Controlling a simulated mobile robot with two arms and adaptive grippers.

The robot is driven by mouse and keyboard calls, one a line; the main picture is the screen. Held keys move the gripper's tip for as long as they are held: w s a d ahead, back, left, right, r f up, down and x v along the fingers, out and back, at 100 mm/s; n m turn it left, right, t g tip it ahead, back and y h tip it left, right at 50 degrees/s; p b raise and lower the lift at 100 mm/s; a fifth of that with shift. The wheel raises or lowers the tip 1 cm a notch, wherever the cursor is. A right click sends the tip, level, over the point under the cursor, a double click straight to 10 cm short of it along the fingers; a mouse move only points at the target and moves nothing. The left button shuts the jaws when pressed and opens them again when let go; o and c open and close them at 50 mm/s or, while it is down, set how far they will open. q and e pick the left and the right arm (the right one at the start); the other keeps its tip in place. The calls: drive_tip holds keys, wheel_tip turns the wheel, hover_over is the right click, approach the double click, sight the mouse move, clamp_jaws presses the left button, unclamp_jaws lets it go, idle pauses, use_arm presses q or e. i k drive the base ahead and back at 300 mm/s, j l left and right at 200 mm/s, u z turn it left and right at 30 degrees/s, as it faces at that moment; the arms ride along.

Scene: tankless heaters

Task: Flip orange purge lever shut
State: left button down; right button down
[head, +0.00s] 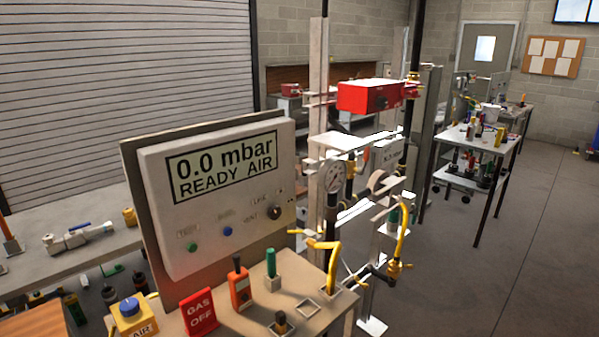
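An orange piece with a black upright handle (239,287) stands on the near bench top, just right of the red "GAS OFF" sign; it may be the purge lever, but I cannot read a label on it. Another orange upright piece (9,236) shows at the far left edge. Yellow bent handles or pipes (331,258) rise at the bench's right end. Whether the purge lever is open or shut cannot be told. Neither of my grippers is in view.
A control panel (212,205) reading "0.0 mbar READY AIR" stands behind the bench. The red "GAS OFF" sign (200,312), a green-topped piece (271,268) and a blue-topped yellow box (131,315) crowd the bench. A pressure gauge (333,178) is behind. Open floor (520,250) lies right.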

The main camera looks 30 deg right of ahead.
sight(361, 171)
drive_tip(key=z, duration=1.3)
drive_tip(key=i+j+z, duration=0.1)
drive_tip(key=i+z, duration=0.3)
drive_tip(key=i, duration=0.15)
